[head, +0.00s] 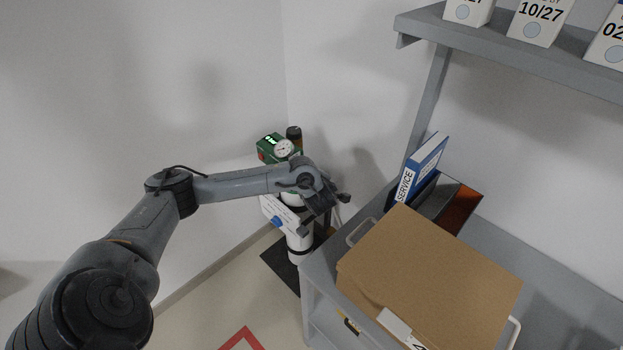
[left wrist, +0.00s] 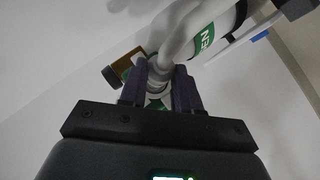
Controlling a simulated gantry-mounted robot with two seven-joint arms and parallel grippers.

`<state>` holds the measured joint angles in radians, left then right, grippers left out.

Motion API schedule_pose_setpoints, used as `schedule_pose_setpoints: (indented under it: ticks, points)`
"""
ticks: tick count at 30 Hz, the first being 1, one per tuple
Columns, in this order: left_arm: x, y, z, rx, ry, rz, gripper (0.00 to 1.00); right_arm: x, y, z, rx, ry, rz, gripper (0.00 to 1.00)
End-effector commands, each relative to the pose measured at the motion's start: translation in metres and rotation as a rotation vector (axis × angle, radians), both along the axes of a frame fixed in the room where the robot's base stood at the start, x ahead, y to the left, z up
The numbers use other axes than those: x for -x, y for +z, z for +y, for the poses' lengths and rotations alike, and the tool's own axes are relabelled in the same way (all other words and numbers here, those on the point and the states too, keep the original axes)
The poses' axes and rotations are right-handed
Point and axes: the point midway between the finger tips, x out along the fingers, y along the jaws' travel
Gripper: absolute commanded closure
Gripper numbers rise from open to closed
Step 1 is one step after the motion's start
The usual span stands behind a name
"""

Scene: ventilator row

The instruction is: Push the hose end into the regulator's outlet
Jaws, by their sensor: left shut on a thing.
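My left gripper (head: 338,198) is beside the cylinder's upper part, below and right of the gauge. In the left wrist view my left gripper (left wrist: 158,92) is shut on the pale hose end (left wrist: 158,72), and the white hose (left wrist: 175,28) curves up from it. Part of the regulator (left wrist: 122,66) shows just behind the left finger. The outlet is hidden, so I cannot tell whether the hose end touches it. My right gripper is out of view.
A grey bench (head: 500,233) stands right of the cylinder, close to my left gripper. It bears a large cardboard box (head: 435,275) and a blue service binder (head: 428,160). A grey shelf (head: 500,48) hangs above. The cylinder stands on a dark mat (head: 280,262) by the wall.

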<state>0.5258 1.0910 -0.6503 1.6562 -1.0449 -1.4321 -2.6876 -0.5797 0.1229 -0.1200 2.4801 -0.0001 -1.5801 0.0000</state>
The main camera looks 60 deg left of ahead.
Motion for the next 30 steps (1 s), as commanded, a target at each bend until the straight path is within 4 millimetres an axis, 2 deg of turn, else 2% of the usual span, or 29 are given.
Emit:
schedule_pose_setpoints:
  ticks: [30]
  points:
    - [0.004, 0.0, 0.017, -0.002, 0.0, -0.001, 1.0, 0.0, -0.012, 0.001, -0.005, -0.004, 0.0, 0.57]
